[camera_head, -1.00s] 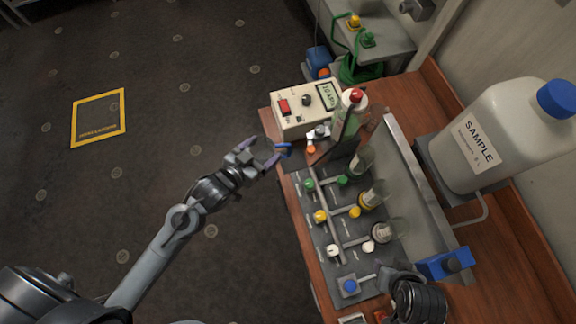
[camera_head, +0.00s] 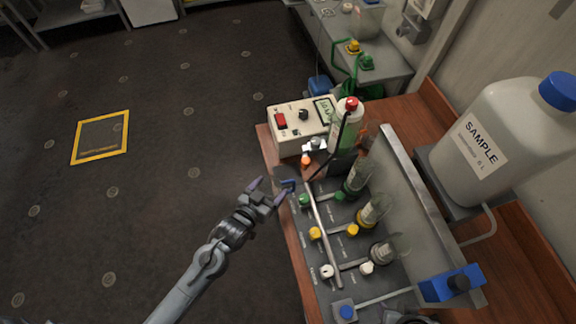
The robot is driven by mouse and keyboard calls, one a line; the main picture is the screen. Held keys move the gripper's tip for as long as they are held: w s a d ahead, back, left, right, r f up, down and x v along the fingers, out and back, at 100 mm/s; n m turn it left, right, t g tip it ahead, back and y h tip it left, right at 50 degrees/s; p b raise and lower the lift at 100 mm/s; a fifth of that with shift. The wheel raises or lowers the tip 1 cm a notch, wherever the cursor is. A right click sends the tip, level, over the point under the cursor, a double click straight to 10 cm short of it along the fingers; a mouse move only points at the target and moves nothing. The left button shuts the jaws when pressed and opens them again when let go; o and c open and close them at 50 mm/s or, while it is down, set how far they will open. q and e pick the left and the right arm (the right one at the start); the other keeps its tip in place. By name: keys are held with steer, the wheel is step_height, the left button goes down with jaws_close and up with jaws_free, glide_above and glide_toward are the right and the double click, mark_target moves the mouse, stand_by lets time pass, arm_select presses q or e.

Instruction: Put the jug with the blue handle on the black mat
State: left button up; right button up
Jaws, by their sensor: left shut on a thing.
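My left gripper (camera_head: 270,188) is at the left edge of the bench, beside the valve panel, with its two purple-tipped fingers apart around something. I cannot pick out the black mat for certain. A dark square (camera_head: 101,138) with a yellow border lies on the floor at the left. Of my right gripper, only a dark sliver shows at the bottom edge, and its fingers cannot be made out.
The bench holds a beige meter box (camera_head: 300,122), a red-capped bottle (camera_head: 346,125), and a valve panel with several flasks (camera_head: 371,211). A large SAMPLE container (camera_head: 490,140) stands at right. A blue block (camera_head: 450,284) is at lower right. The floor at left is open.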

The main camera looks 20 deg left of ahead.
arm_select(q)
steer(key=w, duration=0.5)
steer(key=w+d, duration=0.1)
steer(key=w, duration=0.1)
steer(key=shift+w+d, duration=0.1)
steer(key=shift+w, duration=0.15)
steer(key=w, duration=0.3)
steer(key=shift+w+d, duration=0.25)
steer(key=shift+w, duration=0.1)
steer(key=shift+s+f, duration=0.1)
steer(key=shift+f, duration=0.4)
steer(key=shift+s+f, duration=0.2)
steer(key=shift+f, duration=0.1)
steer(key=shift+w, duration=0.1)
steer(key=shift+f, duration=0.15)
steer(key=o, duration=1)
